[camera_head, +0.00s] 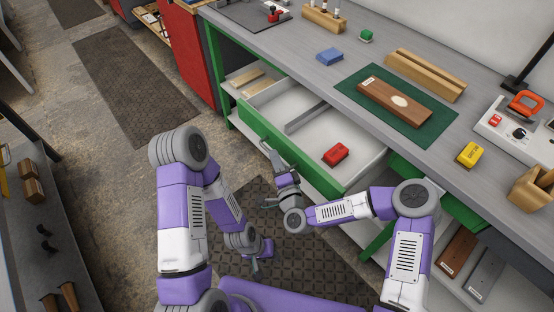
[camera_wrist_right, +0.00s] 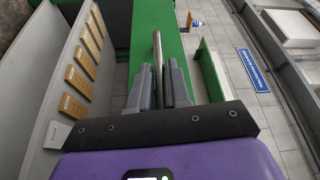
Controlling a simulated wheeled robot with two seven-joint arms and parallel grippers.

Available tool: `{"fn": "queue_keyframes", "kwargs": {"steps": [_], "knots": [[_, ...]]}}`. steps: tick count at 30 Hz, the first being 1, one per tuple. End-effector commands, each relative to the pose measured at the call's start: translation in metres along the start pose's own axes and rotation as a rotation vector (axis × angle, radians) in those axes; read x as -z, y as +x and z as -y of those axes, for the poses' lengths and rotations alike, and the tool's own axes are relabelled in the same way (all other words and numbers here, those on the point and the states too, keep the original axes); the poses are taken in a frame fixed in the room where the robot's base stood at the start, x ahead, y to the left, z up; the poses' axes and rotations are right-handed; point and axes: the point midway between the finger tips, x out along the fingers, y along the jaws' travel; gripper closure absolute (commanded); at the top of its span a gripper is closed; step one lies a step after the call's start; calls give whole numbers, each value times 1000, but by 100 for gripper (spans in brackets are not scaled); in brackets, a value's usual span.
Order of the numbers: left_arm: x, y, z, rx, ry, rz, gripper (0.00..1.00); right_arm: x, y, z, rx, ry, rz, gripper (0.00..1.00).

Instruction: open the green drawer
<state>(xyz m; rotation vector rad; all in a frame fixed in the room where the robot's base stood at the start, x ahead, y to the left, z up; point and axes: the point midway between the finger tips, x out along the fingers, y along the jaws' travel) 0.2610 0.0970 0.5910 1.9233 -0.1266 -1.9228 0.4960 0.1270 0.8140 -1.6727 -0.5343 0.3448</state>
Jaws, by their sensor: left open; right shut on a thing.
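The green drawer (camera_head: 300,157) stands pulled out from under the workbench. Its pale inside shows, with a grey divider (camera_head: 305,118) and a red block (camera_head: 336,154) in it. My right gripper (camera_head: 276,165) is at the drawer's green front, shut on its metal handle. In the right wrist view the handle (camera_wrist_right: 157,55) rises between the fingers (camera_wrist_right: 160,88), against the green front (camera_wrist_right: 138,30). My left gripper (camera_head: 257,264) hangs open and empty low over the dark floor mat, apart from the drawer.
A red cabinet (camera_head: 188,50) stands beyond the bench's left end.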

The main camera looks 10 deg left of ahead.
Motion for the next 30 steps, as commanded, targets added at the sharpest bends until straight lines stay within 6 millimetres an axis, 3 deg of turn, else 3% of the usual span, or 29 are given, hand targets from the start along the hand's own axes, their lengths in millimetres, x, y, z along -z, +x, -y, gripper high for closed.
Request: {"fn": "queue_keyframes", "kwargs": {"steps": [2,3,7,17,30], "knots": [[0,0,0,0,0,0,57,1,0,-1,-1,0,-4,100],[0,0,0,0,0,0,57,1,0,-1,-1,0,-4,81],[0,0,0,0,0,0,57,1,0,-1,-1,0,-4,62],[0,-1,0,0,0,0,57,1,-3,0,-1,1,-2,62],[-1,-11,-4,0,0,0,57,1,-67,0,-2,1,-2,62]]}}
